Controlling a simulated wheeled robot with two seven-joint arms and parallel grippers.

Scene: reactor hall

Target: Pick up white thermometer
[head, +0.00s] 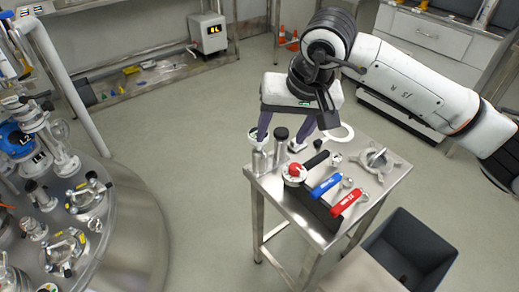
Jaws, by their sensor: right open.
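My right gripper (279,141) hangs over the back left end of a small metal table (262,180), its two dark fingers spread wide. A small white round piece with some green (257,136) shows at the left fingertip; I cannot tell whether it is the white thermometer or part of the finger. A metal cylinder with a dark top (281,143) stands below and between the fingers, with no visible grip on it. No other thing is clearly the thermometer. My left gripper is not in view.
The table also bears a round part with a red knob (294,172), a blue-handled valve (325,186), a red-handled valve (346,202), a white ring (338,133) and a metal flange (377,159). A dark bin (408,248) is at lower right. Round equipment (130,235) fills the left.

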